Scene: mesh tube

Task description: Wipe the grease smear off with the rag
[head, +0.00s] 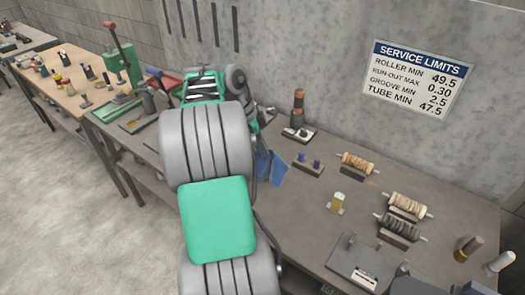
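A blue cloth, which looks like the rag (272,168), shows at the right edge of my grey and green arm, over the dark workbench (300,215). The arm covers part of it, so I cannot tell whether it lies on the bench or is held. I cannot make out a grease smear on the visible bench; the arm hides a large strip of the top.
A green press (122,62) stands at left. Bare bench lies right of my arm. A limits sign (416,80) hangs on the wall.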

